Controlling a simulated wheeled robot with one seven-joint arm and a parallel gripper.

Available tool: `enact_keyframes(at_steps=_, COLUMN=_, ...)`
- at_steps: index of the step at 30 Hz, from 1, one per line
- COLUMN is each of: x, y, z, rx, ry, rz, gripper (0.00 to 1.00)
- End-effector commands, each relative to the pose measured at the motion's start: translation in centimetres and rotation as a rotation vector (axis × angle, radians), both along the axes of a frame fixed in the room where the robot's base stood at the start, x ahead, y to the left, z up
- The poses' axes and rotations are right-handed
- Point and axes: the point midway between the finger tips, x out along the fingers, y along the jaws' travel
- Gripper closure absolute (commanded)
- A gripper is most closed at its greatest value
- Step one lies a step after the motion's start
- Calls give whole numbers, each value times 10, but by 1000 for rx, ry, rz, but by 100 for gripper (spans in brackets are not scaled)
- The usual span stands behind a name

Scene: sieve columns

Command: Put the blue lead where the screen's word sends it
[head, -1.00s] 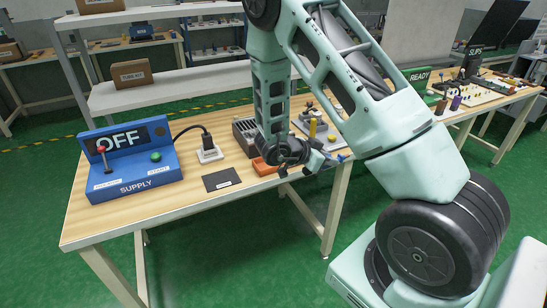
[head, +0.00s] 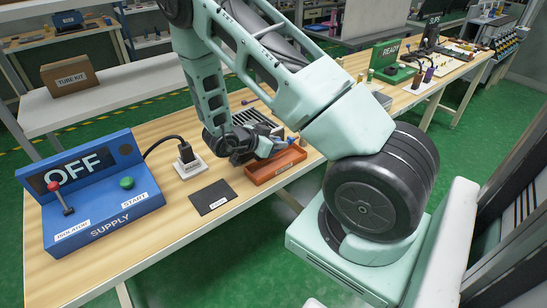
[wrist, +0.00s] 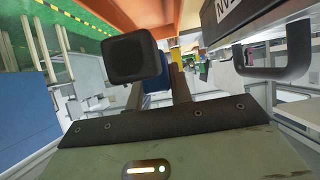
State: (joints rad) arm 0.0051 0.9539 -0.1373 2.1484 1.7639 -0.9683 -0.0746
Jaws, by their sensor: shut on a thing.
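My gripper (head: 270,146) is low over the table beside the orange tray. A small blue thing (head: 291,140), which looks like the blue lead, sticks out from its tip on the right. In the wrist view a patch of blue (wrist: 156,84) shows between my fingers, and my gripper (wrist: 155,92) is shut on it. A dark rounded block in front hides part of this. The screen (head: 80,170) on the blue SUPPLY box (head: 100,205) reads OFF. The box has a red-knobbed ISOLATOR lever (head: 60,196) and a green START button (head: 127,183).
An orange tray (head: 277,178) lies in front of my gripper, with a dark slotted rack (head: 258,119) behind. A black plug (head: 186,152) stands in a white socket. A dark card (head: 213,198) lies at the front. A green READY screen (head: 390,55) stands farther right.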

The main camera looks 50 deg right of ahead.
Motion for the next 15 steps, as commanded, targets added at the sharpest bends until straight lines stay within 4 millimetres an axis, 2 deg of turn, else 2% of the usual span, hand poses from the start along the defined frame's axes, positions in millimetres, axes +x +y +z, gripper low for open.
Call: enact_keyframes(at_steps=15, x=0, y=0, z=-58, rx=0, ry=0, rz=1, gripper=100)
